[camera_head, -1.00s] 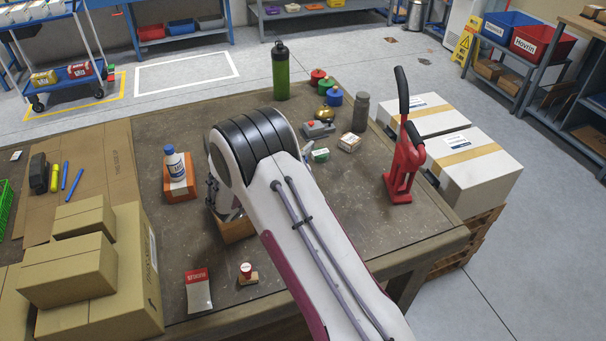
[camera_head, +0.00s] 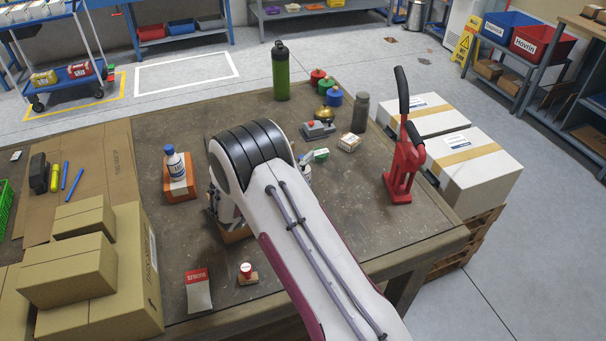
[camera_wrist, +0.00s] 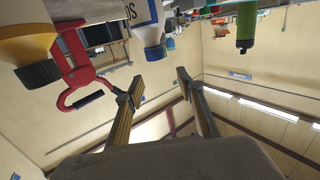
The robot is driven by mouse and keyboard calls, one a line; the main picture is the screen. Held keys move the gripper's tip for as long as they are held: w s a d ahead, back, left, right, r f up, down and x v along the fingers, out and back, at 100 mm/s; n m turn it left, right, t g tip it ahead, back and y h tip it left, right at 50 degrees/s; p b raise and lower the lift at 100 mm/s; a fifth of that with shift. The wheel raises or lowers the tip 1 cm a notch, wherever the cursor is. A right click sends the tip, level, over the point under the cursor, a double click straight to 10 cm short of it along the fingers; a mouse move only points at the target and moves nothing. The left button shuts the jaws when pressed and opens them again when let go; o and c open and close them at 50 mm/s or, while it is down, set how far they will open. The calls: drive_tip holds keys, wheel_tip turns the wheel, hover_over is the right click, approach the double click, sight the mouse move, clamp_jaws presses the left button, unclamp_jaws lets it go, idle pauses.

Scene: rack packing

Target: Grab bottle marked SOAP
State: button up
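No label reading SOAP is legible in either view. The wrist view is upside down.
A wooden crate (camera_head: 235,237) is mostly hidden under my arm. A red press (camera_head: 402,170) stands right, a green bottle (camera_head: 281,72) and a grey bottle (camera_head: 361,113) at the back. Stacked cartons (camera_head: 100,262) fill the left front. The table between arm and press is mostly clear.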

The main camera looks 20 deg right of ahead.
sight(303, 172)
drive_tip(key=f, duration=0.1)
drive_tip(key=d+f, duration=0.1)
drive_tip(key=w+d+f, duration=0.1)
drive_tip(key=shift+w+f, duration=0.1)
drive_tip(key=shift+f, duration=0.25)
drive_tip(key=shift+w+d, duration=0.25)
clamp_jaws()
